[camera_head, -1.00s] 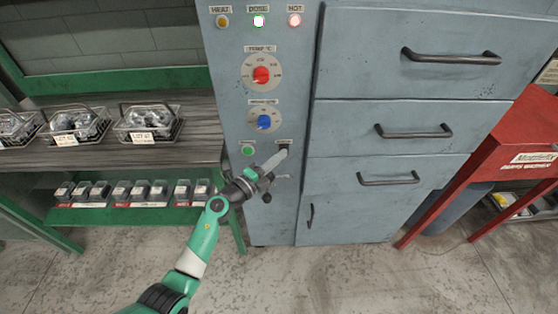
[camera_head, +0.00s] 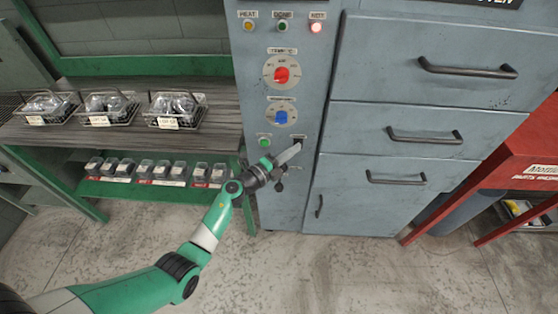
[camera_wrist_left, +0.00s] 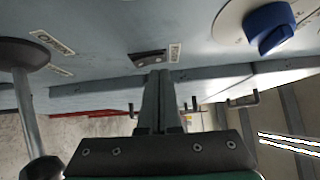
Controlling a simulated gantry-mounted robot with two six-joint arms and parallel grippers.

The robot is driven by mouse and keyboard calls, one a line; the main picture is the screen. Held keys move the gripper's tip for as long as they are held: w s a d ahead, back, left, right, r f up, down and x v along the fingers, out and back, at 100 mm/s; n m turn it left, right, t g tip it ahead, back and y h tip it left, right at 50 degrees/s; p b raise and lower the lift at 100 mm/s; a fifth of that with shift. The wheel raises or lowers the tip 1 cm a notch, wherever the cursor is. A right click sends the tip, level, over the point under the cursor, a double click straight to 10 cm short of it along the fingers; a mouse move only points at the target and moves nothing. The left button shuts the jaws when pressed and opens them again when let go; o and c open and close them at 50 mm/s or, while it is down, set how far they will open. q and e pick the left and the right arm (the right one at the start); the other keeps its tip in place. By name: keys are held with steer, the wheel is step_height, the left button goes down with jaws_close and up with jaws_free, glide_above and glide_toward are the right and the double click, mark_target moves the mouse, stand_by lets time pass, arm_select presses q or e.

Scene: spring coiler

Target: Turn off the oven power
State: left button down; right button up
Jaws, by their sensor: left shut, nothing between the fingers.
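The blue-grey oven panel (camera_head: 336,62) stands in the middle of the head view. The DONE lamp (camera_head: 283,26) is dark green, and the HEAT lamp (camera_head: 249,26) looks amber. My right gripper is not in view.
A red temperature knob (camera_head: 282,74), a blue knob (camera_head: 281,117) and a green button (camera_head: 264,142) are above or beside my gripper. Wire baskets (camera_head: 175,112) stand on the bench.

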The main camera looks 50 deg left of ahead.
arm_select(q)
steer(key=s+d+p, duration=0.3)
steer(key=s+p, duration=0.2)
steer(key=s, duration=0.6)
steer(key=shift+s+d+r, duration=0.25)
steer(key=shift+s+r, duration=0.15)
steer(key=shift+r, duration=0.05)
